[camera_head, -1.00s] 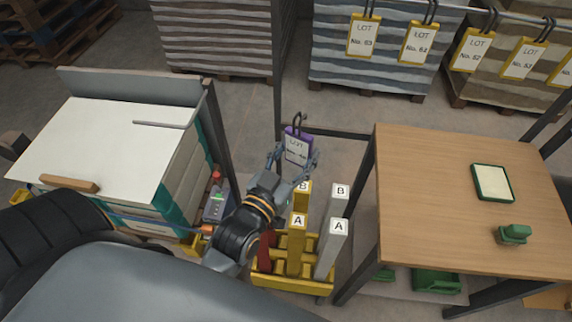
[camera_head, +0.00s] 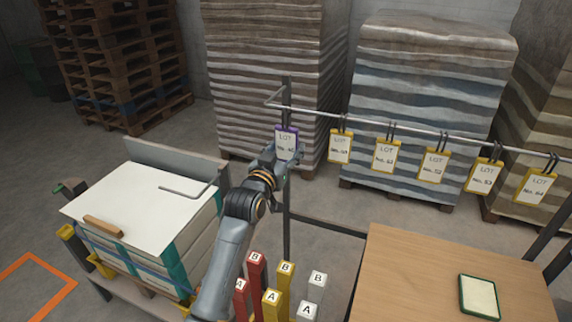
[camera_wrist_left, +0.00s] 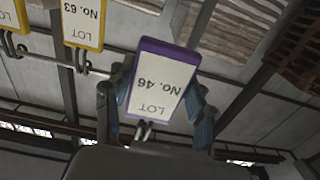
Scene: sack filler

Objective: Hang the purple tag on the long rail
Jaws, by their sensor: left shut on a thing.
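The purple tag (camera_head: 287,132), with a white face reading LOT No. 46, is upright between the fingers of my left gripper (camera_head: 285,153). The gripper is shut on it. The tag also fills the middle of the left wrist view (camera_wrist_left: 162,82), upside down there, with a finger on each side. The long rail (camera_head: 415,131) is a thin metal bar running right from a dark post. The tag is just below the rail's left end, close to the post. I cannot tell whether its hook touches the rail. My right gripper is not in view.
Several yellow tags, the nearest one (camera_head: 340,147) right of the purple tag, hang along the rail. Stacked pallets of sacks (camera_head: 425,110) stand behind it. A wooden table (camera_head: 420,275) is at front right, and a white-topped stack (camera_head: 140,205) at left.

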